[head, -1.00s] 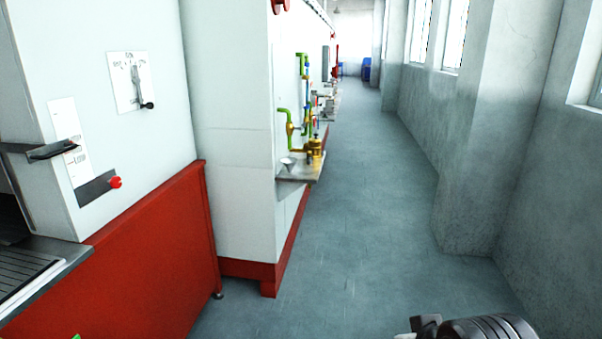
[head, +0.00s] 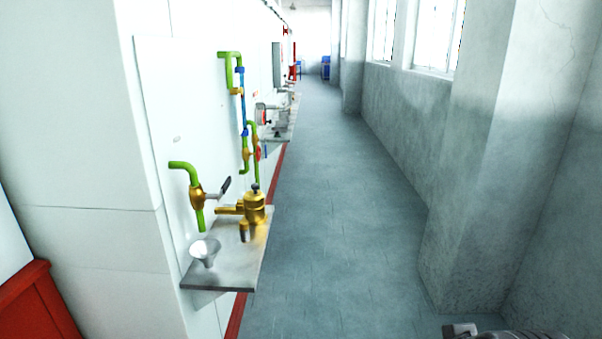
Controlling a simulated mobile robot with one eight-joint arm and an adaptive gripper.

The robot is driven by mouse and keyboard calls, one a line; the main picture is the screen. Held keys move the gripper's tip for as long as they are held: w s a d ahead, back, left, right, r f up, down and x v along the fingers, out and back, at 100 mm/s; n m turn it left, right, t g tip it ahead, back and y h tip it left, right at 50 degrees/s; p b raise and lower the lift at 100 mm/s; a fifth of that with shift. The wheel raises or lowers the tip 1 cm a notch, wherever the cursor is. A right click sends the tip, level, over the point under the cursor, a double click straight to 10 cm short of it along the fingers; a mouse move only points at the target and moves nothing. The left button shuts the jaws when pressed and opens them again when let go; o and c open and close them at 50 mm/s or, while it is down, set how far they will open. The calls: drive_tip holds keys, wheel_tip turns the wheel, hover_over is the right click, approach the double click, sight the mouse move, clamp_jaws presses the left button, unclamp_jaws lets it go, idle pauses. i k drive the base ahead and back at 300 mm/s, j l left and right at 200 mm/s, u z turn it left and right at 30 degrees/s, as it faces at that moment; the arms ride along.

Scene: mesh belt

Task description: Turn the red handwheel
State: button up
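A small red round part (head: 257,153), perhaps a red handwheel, is on the green and brass pipework (head: 247,150) along the white wall at left centre. It is seen nearly edge-on and is too small to make out clearly. Another red part (head: 286,30) shows farther along the wall near a red upright pipe; I cannot tell its shape. Only a dark and grey piece of my arm shows at the bottom right edge. The fingers of my gripper are not in view.
A metal shelf (head: 222,270) juts from the white wall with a funnel (head: 204,250) and a brass valve (head: 254,208). A green pipe with a black lever is above it. The grey floor (head: 335,230) is clear; a concrete pillar (head: 480,150) stands right.

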sight(258, 153)
drive_tip(key=i+u, duration=0.1)
drive_tip(key=i, duration=0.45)
drive_tip(key=i+l, duration=0.1)
drive_tip(key=i, duration=0.45)
drive_tip(key=i+l+u, duration=0.15)
drive_tip(key=i, duration=0.4)
drive_tip(key=i+l, duration=0.1)
drive_tip(key=i, duration=0.5)
drive_tip(key=i+l+u, duration=0.15)
drive_tip(key=i+u, duration=0.2)
drive_tip(key=i+l+u, duration=0.35)
drive_tip(key=i, duration=0.15)
drive_tip(key=i+l+u, duration=0.3)
drive_tip(key=i+j, duration=0.05)
